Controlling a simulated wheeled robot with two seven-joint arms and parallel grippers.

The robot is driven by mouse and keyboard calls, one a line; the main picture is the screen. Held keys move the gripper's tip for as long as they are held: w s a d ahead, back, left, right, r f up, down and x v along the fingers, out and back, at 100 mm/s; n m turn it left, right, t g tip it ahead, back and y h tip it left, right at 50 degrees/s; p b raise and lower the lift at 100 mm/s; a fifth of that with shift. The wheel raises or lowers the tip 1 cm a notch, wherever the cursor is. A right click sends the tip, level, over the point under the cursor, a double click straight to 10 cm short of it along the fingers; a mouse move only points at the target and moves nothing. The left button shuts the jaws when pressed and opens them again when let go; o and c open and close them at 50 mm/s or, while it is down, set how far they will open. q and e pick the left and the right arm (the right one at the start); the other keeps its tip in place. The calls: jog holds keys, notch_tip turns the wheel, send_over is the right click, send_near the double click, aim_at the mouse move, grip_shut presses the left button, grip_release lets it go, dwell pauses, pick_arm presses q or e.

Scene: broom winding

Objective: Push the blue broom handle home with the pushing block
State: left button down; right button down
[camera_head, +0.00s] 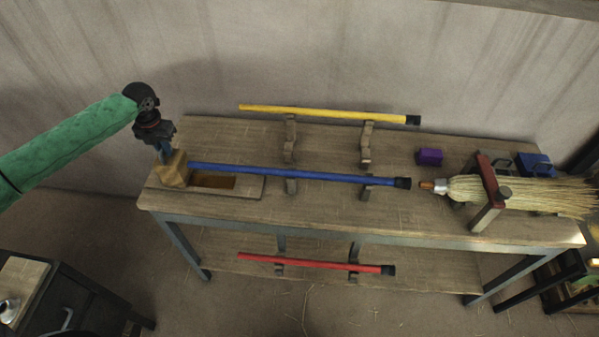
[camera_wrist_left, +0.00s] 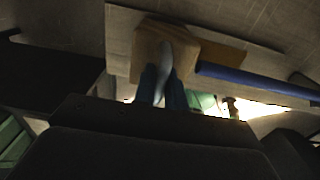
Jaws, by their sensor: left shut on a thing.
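The blue broom handle (camera_head: 300,174) lies level on two wooden rests on the table. Its black right end is close to the orange-brown tip of the broom head (camera_head: 520,193), with a small gap showing. The wooden pushing block (camera_head: 174,172) is at the handle's left end, and the two look touching or nearly so. My left gripper (camera_head: 165,152) is shut on the block from above. In the left wrist view, the block (camera_wrist_left: 150,50) is between the fingers and the blue handle (camera_wrist_left: 250,80) runs off to the right. My right gripper is not in view.
A wooden board with a recess (camera_head: 245,187) lies under the block. A yellow handle (camera_head: 320,112) rests behind, and a red handle (camera_head: 310,264) rests in front and lower. A red clamp (camera_head: 487,180) holds the broom head. Purple (camera_head: 429,156) and blue (camera_head: 535,163) blocks sit at the back right.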

aim_at(195, 162)
pick_arm(q)
jog(key=shift+d, duration=0.2)
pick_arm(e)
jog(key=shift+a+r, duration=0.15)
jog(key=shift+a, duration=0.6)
